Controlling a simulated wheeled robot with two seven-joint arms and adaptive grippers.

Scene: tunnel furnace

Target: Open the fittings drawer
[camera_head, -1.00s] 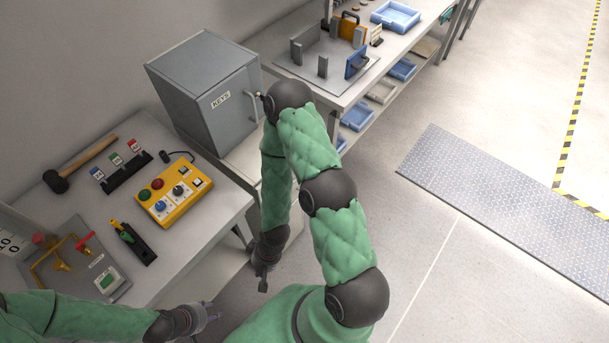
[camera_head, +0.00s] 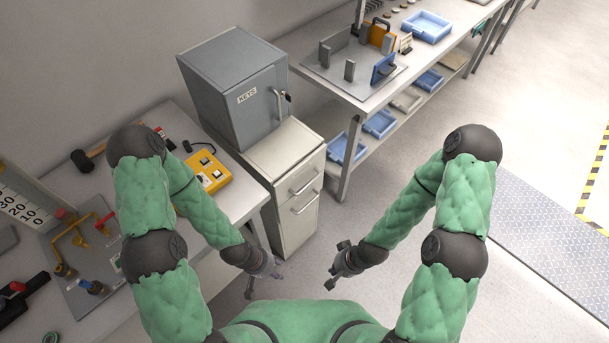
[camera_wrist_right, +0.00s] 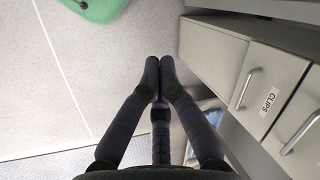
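A light cabinet (camera_head: 262,160) stands under the grey key box. Its front has an upper drawer (camera_head: 311,171) and a lower drawer (camera_head: 298,229), both shut, each with a bar handle. In the right wrist view the lower drawer (camera_wrist_right: 232,100) is labelled CLIPS; no label shows on the upper drawer (camera_wrist_right: 312,100). No fittings label is readable. My left gripper (camera_head: 266,282) is open and empty, near the cabinet's lower left.
The grey key box (camera_head: 236,92) sits on the cabinet. A worktable (camera_head: 225,215) with a yellow control box (camera_head: 207,173) is at left. A bench (camera_head: 352,98) with blue trays beneath stands behind at right. The floor (camera_head: 385,165) right of the cabinet is clear.

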